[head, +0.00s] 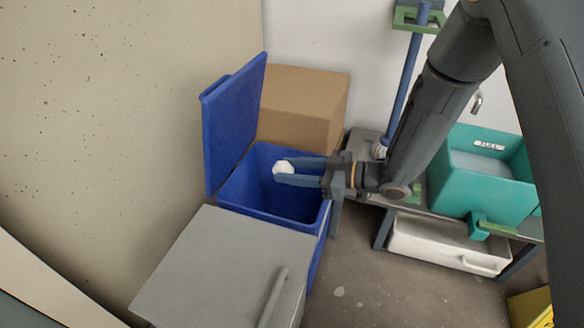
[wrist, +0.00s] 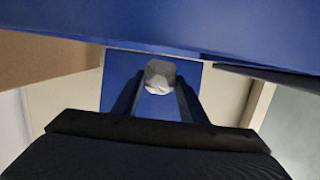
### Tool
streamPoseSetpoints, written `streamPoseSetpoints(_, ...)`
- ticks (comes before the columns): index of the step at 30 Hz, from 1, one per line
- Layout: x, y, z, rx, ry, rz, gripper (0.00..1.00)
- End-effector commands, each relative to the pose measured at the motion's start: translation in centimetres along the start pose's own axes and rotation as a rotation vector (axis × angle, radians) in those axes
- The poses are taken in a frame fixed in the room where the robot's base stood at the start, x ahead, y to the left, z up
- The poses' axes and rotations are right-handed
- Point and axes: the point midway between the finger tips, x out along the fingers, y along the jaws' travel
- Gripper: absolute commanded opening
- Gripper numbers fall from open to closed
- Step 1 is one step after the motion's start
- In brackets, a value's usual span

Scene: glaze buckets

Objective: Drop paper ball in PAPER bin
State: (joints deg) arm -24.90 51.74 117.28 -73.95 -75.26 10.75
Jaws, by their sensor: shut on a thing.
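The white crumpled paper ball (head: 283,167) is between the fingertips of my gripper (head: 290,172), which is shut on it. In the head view they appear over the opening of a blue bin (head: 262,196). The bin's lid (head: 233,122) stands open on the left. The wrist view also shows the ball (wrist: 160,75) between my fingers (wrist: 158,90), with blue bin surfaces around it. I cannot tell how high the ball is above the rim. No PAPER label is readable on the bin.
A grey cabinet (head: 215,265) with a handle stands in front of the bin. A cardboard box (head: 300,105) is behind it. To the right are a low bench with a teal bucket (head: 480,190) marked FULL and a white drawer or tray (head: 445,245). A speckled wall is at left.

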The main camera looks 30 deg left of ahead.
Motion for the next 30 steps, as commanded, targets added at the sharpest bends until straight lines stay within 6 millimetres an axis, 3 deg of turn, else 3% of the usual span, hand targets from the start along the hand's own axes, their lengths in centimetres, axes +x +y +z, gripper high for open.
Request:
streamPoseSetpoints(6,0.5,0.0,2.4,0.001,0.0,0.0,0.18)
streamPoseSetpoints(17,0.6,0.0,2.7,0.0,0.0,0.001,0.18)
streamPoseSetpoints(18,0.6,0.0,2.7,0.0,0.0,0.001,0.42)
streamPoseSetpoints(21,0.5,0.0,2.7,0.0,0.0,0.001,0.59)
streamPoseSetpoints(30,0.5,0.0,2.7,0.0,0.0,0.001,0.6)
